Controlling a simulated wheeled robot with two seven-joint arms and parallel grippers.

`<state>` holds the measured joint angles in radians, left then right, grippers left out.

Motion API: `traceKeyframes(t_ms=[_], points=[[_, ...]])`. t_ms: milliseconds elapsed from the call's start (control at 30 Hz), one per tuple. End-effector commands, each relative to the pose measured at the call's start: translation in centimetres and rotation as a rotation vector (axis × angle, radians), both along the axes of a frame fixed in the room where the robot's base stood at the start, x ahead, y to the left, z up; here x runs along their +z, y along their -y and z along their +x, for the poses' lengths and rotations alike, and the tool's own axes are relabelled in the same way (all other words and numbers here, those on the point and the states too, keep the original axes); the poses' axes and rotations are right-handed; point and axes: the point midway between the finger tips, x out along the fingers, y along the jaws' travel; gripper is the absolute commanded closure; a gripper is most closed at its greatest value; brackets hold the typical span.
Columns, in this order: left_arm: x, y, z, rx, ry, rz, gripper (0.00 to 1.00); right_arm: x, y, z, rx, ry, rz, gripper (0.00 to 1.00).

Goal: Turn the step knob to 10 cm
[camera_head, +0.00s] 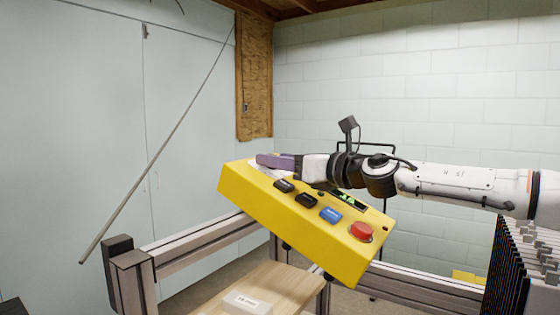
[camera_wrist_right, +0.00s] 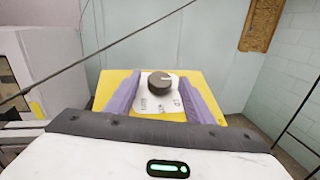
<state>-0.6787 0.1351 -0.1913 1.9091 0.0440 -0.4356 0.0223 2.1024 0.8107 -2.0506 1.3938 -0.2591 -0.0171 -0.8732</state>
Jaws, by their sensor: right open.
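The yellow control box (camera_head: 290,225) sits tilted in the head view. The step knob (camera_wrist_right: 160,82) is a dark grey round knob with a pale pointer line, on a white label plate (camera_wrist_right: 160,105) in the right wrist view. The line points roughly to the right; the plate's markings are too small to read surely. My right gripper (camera_head: 265,160) is at the box's upper left end in the head view, where it hides the knob. In the wrist view its two purple fingers stand open on either side of the knob, with gaps visible. My left gripper is out of view.
The box also carries black buttons (camera_head: 306,200), a blue button (camera_head: 330,214), a red button (camera_head: 362,231) and a small green display (camera_head: 347,199). A metal frame (camera_head: 205,242) and a wooden board (camera_head: 275,285) lie below. A long thin rod (camera_head: 165,145) slants at left.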

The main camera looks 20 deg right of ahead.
Motion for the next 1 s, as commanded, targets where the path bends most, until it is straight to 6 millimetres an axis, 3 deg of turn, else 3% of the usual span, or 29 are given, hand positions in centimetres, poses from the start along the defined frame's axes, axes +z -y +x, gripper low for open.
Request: traceKeyframes(t_ms=[67,300,667,1000], points=[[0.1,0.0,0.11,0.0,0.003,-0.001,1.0,0.01,0.0,-0.02,0.0,0.0,0.0,0.52],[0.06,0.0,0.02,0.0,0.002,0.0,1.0,0.0,0.02,-0.04,0.0,0.0,0.0,0.92],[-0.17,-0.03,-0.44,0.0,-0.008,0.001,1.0,0.07,-0.19,-0.13,-0.038,-0.008,0.007,0.93],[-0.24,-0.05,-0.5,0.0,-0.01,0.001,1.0,0.18,-0.66,-0.32,-0.215,-0.051,0.059,0.93]])
